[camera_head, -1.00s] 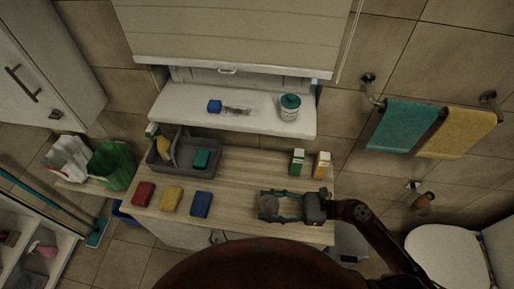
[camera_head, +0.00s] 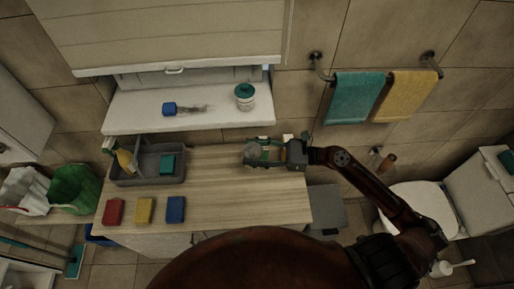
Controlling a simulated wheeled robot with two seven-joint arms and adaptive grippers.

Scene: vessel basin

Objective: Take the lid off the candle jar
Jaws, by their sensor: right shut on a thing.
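A white jar with a teal lid (camera_head: 245,97) stands upright on the white sill; the lid is on it. It may be the candle jar, but I cannot be sure. My right gripper (camera_head: 262,153) is over the back right part of the wooden counter, below the sill in the picture. It is shut on a round greyish thing (camera_head: 253,155), which is small and dim; I cannot tell whether it is a jar or a lid. The fingers partly hide it. My left gripper is not in view.
A grey caddy (camera_head: 147,174) with a spray bottle (camera_head: 122,158) stands at the counter's left back. Red (camera_head: 114,211), yellow (camera_head: 145,210) and blue (camera_head: 176,209) blocks lie at its front. Cartons are mostly hidden behind my gripper. The counter's middle (camera_head: 225,190) is clear.

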